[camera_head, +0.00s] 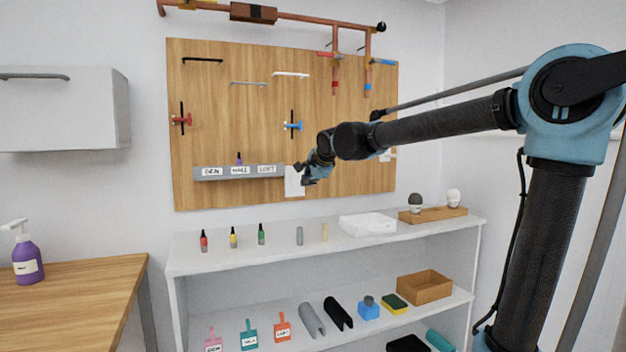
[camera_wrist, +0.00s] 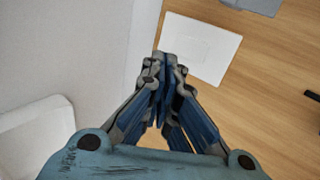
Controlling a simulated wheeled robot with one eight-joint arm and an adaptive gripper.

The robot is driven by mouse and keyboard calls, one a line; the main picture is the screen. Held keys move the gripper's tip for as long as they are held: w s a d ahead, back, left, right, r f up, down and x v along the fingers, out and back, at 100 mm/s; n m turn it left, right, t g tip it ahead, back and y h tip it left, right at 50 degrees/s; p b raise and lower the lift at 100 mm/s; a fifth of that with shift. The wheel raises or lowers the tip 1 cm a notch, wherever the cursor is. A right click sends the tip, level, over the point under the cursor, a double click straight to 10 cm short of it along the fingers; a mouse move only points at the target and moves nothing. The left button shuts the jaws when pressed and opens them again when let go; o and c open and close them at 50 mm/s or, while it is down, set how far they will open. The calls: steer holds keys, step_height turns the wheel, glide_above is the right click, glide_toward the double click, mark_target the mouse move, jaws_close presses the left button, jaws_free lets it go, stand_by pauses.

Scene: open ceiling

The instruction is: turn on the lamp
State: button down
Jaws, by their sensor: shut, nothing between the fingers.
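My gripper (camera_head: 304,174) is shut and empty in front of the wooden wall board (camera_head: 340,100). In the head view it overlaps the right edge of a white rectangular plate (camera_head: 292,184) on the lower board. In the wrist view the closed fingertips (camera_wrist: 163,62) lie just beside the near left edge of the white plate (camera_wrist: 200,48). I cannot tell whether they touch it. No lamp is clearly recognisable. A dark bulb-shaped thing (camera_head: 416,201) and a white bulb-shaped thing (camera_head: 454,197) stand in a wooden holder (camera_head: 433,216) on the shelf.
A grey labelled rail (camera_head: 210,174) is left of the plate. Red (camera_head: 181,120) and blue (camera_head: 292,126) handles are above. The shelf below bears several small bottles and a white tray (camera_head: 368,224). A wooden table (camera_head: 80,290) with a purple spray bottle (camera_head: 27,262) is at left.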

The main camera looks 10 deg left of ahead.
mark_target(300, 188)
steer(key=shift+w+a+f, duration=0.4)
steer(key=shift+w+a, duration=0.25)
steer(key=shift+w, duration=0.25)
steer(key=shift+w+a+f, duration=0.4)
steer(key=shift+w+a, duration=0.25)
steer(key=shift+w, duration=0.25)
steer(key=shift+w+a+f, duration=0.4)
steer(key=shift+w+a, duration=0.25)
steer(key=shift+w, duration=0.25)
